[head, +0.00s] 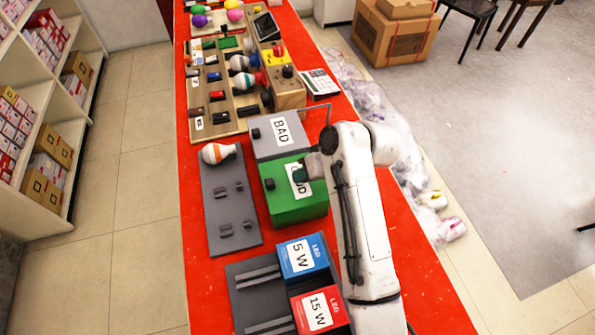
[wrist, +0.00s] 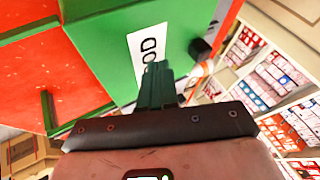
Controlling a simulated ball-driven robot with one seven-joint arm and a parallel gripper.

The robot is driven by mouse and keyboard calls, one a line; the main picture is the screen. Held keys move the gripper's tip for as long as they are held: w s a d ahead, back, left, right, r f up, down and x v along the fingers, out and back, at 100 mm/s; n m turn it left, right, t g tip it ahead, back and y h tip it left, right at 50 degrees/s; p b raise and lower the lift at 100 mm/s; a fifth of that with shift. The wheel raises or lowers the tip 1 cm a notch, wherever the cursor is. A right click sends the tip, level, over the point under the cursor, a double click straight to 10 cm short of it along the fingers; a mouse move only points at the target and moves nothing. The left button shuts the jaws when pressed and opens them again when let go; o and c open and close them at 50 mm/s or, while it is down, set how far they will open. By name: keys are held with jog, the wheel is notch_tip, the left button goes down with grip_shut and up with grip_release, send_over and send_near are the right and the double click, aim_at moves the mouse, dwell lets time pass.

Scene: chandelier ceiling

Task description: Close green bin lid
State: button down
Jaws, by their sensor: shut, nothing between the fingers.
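The green bin (head: 300,209) stands on the red table, and its lid (head: 278,176) appears to lie flat over the top. The lid has a white label, partly hidden by my gripper, and a dark knob on its left side. The knob (wrist: 200,48) shows at the upper right in the wrist view. My gripper (head: 300,174) is shut and empty, with its green fingertips (wrist: 155,78) over the label. I cannot tell whether they touch the lid.
A grey bin (head: 262,146) marked BAD stands directly behind the green bin. A grey board (head: 215,190) with a bulb (head: 217,153) lies to the left. The blue 5 W box (head: 303,256) and red 15 W box (head: 318,308) stand in front.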

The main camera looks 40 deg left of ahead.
jog(key=b+v, duration=0.1)
jog(key=v, duration=0.9)
jog(key=shift+a, duration=0.1)
jog(key=s+d+f+m+t+h, duration=0.1)
jog(key=d+f+m+t, duration=0.1)
jog(key=d, duration=0.8)
jog(key=s+d+f+m+t, duration=0.1)
jog(key=d+f+m, duration=0.3)
jog(key=d, duration=0.6)
jog(key=s+d+f+m+t+h, duration=0.1)
jog(key=d+f+m+t, duration=0.2)
jog(key=d, duration=0.8)
notch_tip(320, 180, down, 3)
jog(key=shift+r+h, duration=0.15)
jog(key=shift+h, duration=0.15)
jog(key=s+d+m+t+h, duration=0.1)
jog(key=s+d+m+h, duration=0.1)
jog(key=s+d, duration=0.45)
jog(key=s+d+m+t+h, duration=0.1)
jog(key=s+d+m+h, duration=0.15)
jog(key=d, duration=0.65)
jog(key=s+d+f+g, duration=0.2)
jog(key=s+f+g, duration=0.2)
jog(key=s, duration=0.8)
jog(key=shift+f, duration=0.8)
